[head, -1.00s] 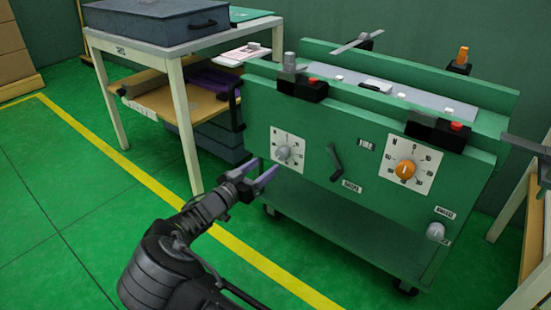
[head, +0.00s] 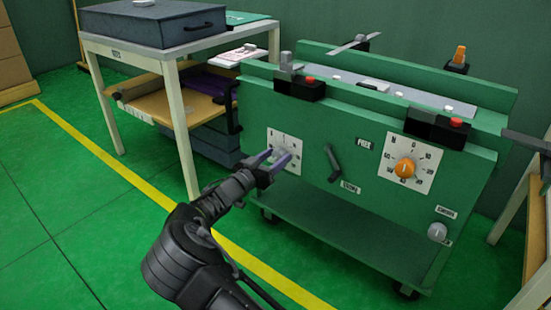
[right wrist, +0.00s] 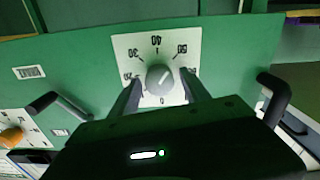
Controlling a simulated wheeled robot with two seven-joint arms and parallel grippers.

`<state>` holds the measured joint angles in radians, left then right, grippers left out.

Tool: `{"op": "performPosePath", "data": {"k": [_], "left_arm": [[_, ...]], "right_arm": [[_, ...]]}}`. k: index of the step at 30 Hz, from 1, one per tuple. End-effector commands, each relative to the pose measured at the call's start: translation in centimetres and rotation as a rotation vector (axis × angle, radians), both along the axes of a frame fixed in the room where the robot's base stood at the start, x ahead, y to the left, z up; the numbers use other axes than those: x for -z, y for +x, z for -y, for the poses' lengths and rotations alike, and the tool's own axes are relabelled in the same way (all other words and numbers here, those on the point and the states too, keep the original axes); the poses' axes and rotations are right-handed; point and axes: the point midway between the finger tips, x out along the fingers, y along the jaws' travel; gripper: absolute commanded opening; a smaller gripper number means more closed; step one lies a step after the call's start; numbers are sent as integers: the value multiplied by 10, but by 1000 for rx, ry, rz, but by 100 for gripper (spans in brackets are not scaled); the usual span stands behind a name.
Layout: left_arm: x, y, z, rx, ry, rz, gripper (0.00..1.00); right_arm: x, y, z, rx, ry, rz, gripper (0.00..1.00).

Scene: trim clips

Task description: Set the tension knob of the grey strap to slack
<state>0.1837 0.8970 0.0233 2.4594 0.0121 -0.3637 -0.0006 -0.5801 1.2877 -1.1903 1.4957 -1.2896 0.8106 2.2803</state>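A grey knob (right wrist: 160,78) with a white pointer line sits on a square white dial plate (right wrist: 130,48) marked with numbers. In the right wrist view the picture is inverted and the pointer slants to the upper right. In the head view the plate (head: 275,136) is at the left of the green panel, and my fingers partly hide the knob. My right gripper (head: 274,158) is open in front of it. In the right wrist view its fingers (right wrist: 161,90) stand on either side of the knob, with small gaps. My left gripper is not in view.
An orange knob (head: 404,168) on a second dial, a dark lever (head: 333,163) and a small grey knob (head: 437,231) share the green panel (head: 310,125). Dark clamp blocks line its top edge. A white-legged table (head: 182,130) stands left; floor in front is open.

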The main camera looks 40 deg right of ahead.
Motion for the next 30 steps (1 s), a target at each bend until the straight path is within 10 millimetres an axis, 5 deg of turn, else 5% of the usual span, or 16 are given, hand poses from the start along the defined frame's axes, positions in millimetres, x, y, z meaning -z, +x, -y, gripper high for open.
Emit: {"op": "performPosePath", "data": {"k": [19,30], "left_arm": [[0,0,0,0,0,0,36],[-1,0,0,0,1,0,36]], "right_arm": [[0,0,0,0,0,0,1],[0,0,0,-1,-7,-28,0]]}}
